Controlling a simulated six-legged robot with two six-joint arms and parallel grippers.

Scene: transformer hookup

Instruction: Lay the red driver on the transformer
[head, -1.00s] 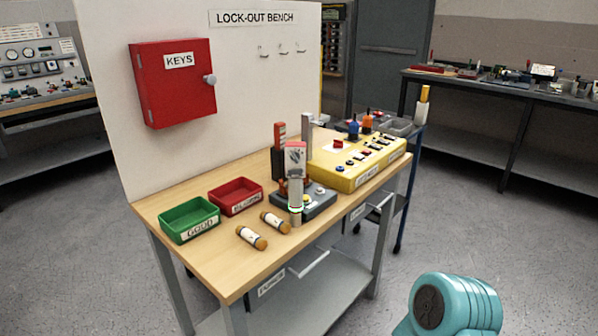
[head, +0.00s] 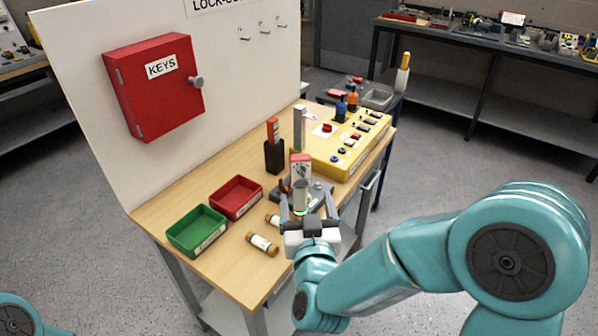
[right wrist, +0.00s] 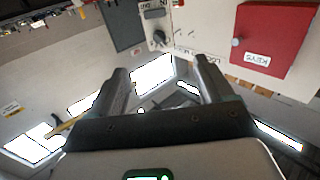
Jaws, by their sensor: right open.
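No thing in view can be clearly told as the red driver or the transformer. A red-topped piece (head: 272,131) stands upright in a black block (head: 274,158) on the bench; I cannot tell if it is a driver. My right gripper (head: 306,202) is open over the bench's front edge, fingers pointing away from me. Beyond the fingers stands a pale upright device (head: 300,172) with a red top and a green glow near its foot, on a dark grey base. The right wrist view shows both fingers apart with nothing between them. My left gripper is out of view.
On the wooden bench are a green tray (head: 197,232), a red tray (head: 237,198), a fuse-like cylinder (head: 262,244), another partly hidden by my gripper, and a yellow panel (head: 335,160). A red key box (head: 158,85) hangs on the white back board.

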